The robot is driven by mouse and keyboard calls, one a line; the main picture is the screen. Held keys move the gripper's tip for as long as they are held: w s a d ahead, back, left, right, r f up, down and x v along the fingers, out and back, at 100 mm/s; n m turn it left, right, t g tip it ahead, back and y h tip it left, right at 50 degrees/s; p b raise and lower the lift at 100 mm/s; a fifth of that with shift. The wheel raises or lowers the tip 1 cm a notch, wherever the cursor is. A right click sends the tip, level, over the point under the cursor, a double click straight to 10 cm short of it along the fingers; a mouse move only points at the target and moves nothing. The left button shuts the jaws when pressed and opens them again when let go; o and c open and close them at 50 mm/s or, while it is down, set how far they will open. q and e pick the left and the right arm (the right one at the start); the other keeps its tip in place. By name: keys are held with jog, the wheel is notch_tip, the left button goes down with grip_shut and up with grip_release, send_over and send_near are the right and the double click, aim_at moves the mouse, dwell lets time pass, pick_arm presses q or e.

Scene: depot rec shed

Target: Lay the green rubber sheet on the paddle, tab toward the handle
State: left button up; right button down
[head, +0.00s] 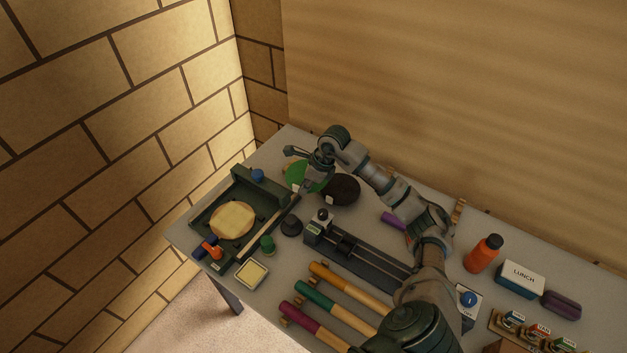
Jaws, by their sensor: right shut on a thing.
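The green rubber sheet (297,174) is a round green piece near the back of the table, partly covered by my gripper. A small pale patch shows at its front edge; I cannot tell if it is the tab. My right gripper (298,168) reaches over it from the right and is shut on it. I cannot tell if the sheet is lifted. A round tan disc (233,221), apparently the paddle's face, lies in a dark green frame (262,186) left of the gripper. Its handle is not clear. My left gripper is not in view.
A dark round piece (343,190) lies right of the green sheet. A dark rail device (360,254), a black knob-like item (291,227) and a green cylinder (267,244) stand in front. Several coloured rods lie at the front. An orange bottle (481,257) and lunch box (521,279) stand right.

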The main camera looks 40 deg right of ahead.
jog(key=s+a+f+n+g, duration=0.1)
jog(key=a+n+g, duration=0.1)
jog(key=a+n, duration=0.3)
jog(key=s+a+f+n+g, duration=0.1)
jog(key=a+n+g, duration=0.2)
jog(key=a+n, duration=0.3)
jog(key=s+a+f+n+g, duration=0.1)
jog(key=a+n+g, duration=0.1)
jog(key=a+n, duration=0.4)
jog(key=shift+s+f+n+h, duration=0.1)
jog(key=shift+s+n+h, duration=0.1)
jog(key=shift+n, duration=1.25)
jog(key=shift+s+n+h, duration=0.1)
jog(key=shift+n+h, duration=0.1)
jog(key=shift+n, duration=1.25)
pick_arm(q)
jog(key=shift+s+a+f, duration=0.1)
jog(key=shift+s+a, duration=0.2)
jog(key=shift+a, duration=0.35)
pick_arm(e)
jog(key=a+n, duration=0.1)
jog(key=a+n+h, duration=0.1)
jog(key=a+n, duration=0.1)
jog(key=s+a+n+h, duration=0.1)
jog(key=n, duration=0.1)
jog(key=shift+a+f+g, duration=0.15)
jog(key=shift+f+g, duration=0.25)
